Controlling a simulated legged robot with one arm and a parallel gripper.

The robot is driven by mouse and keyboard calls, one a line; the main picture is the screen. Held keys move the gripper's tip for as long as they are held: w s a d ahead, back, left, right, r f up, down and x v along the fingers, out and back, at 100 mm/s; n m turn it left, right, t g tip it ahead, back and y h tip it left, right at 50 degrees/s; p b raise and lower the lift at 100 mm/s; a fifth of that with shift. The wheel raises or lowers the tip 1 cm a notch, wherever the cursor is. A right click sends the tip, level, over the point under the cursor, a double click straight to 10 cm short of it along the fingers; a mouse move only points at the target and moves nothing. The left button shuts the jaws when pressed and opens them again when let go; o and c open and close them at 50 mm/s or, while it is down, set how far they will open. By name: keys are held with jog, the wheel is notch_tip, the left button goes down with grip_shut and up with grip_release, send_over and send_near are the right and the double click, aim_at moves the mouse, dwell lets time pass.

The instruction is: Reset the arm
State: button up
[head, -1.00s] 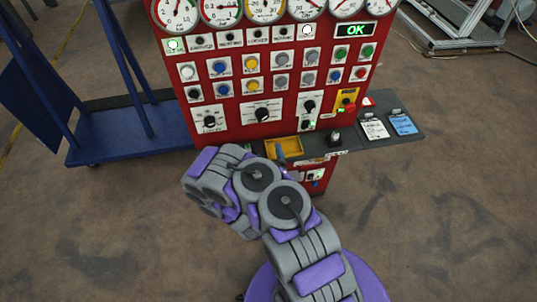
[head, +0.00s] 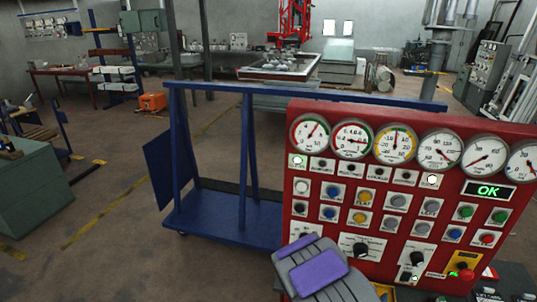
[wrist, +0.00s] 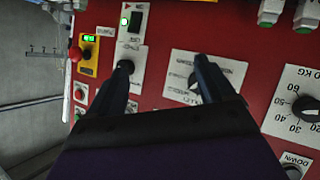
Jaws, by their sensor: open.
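My gripper (wrist: 163,64) shows in the wrist view with its two dark fingers spread apart and nothing between them. The fingers point at the red control panel (wrist: 160,20). In the wrist view, one finger overlaps a small dark knob and the other overlaps a selector dial on a white plate. Whether the fingers touch the panel cannot be told. In the head view, the panel (head: 325,250) stands at the right, and a grey and purple link of my arm shows low in front of it. My gripper is out of sight there.
A blue wheeled cart (head: 225,210) stands left of and behind the panel. A green-grey cabinet (head: 35,195) is at the far left, and workbenches (head: 280,68) stand at the back. Open floor (head: 120,215) lies left of the cart. A red button (wrist: 75,54) is left of my gripper.

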jog(key=s+a+r+g+y+b, duration=0.2)
jog(key=s+a+r+g+y, duration=0.15)
jog(key=s+a+r, duration=0.35)
jog(key=s+a+r+g+y+b, duration=0.1)
jog(key=s+a+r+g+y, duration=0.35)
jog(key=a, duration=0.45)
jog(key=s+a+r+n+g+b, duration=0.1)
jog(key=s+r, duration=0.3)
jog(key=s, duration=0.7)
jog(key=s+a+r+n+g, duration=0.1)
jog(key=s+r, duration=0.4)
jog(key=s, duration=0.7)
jog(key=shift+r+n+g+y+b, duration=0.25)
jog(key=shift+n+g+y+b, duration=0.25)
jog(key=shift+n, duration=0.5)
